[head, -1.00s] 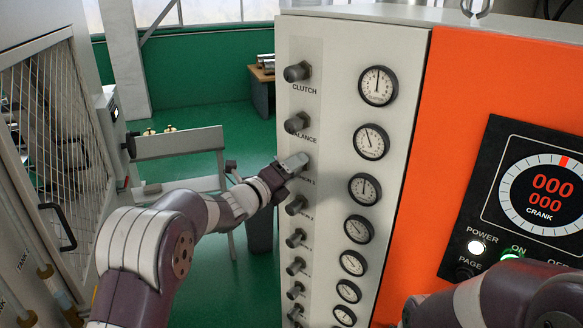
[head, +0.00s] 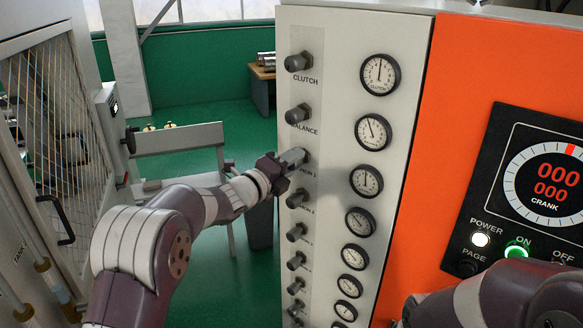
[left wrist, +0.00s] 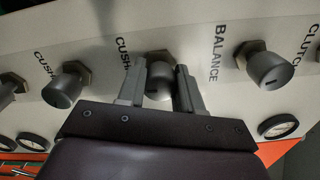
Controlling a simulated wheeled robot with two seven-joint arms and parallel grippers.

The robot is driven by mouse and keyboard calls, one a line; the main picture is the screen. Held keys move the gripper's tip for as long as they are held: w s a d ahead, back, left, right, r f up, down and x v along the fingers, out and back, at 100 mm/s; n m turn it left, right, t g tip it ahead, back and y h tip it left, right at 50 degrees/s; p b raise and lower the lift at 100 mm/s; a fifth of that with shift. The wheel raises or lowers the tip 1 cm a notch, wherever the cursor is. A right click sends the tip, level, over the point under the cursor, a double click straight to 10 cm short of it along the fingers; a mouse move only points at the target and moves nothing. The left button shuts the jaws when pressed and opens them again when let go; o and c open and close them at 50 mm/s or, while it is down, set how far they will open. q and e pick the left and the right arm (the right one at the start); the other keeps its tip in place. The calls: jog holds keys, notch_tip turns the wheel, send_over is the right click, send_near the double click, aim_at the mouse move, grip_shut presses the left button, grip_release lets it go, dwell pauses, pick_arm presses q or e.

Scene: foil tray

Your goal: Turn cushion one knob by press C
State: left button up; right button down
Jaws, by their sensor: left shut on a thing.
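The third knob from the top in the column on the pale panel is the cushion one knob; it shows between the fingers in the left wrist view (left wrist: 158,82). Its label, partly hidden, starts with "CUSH". My left gripper (head: 296,157) is shut on this knob, with one finger on each side; it also shows in the left wrist view (left wrist: 159,88). In the head view the fingers mostly cover the knob. My right arm shows at the lower right of the head view, its gripper out of view. I cannot make out a press letter.
The balance knob (head: 298,113) and clutch knob (head: 299,61) are above; the cushion two knob (head: 296,200) and several others are below. A column of gauges (head: 366,181) runs to the right. An orange panel (head: 450,130) carries the crank display (head: 551,182) and lit buttons.

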pick_arm(q)
jog(key=shift+r+n+b, duration=0.1)
jog(key=shift+n+b, duration=0.2)
jog(key=shift+n, duration=0.7)
jog(key=n, duration=0.2)
jog(key=shift+n, duration=0.3)
jog(key=shift+r+n, duration=0.1)
jog(key=shift+n, duration=2.1)
jog(key=o, duration=1)
jog(key=shift+w+f, duration=0.2)
jog(key=shift+f, duration=0.05)
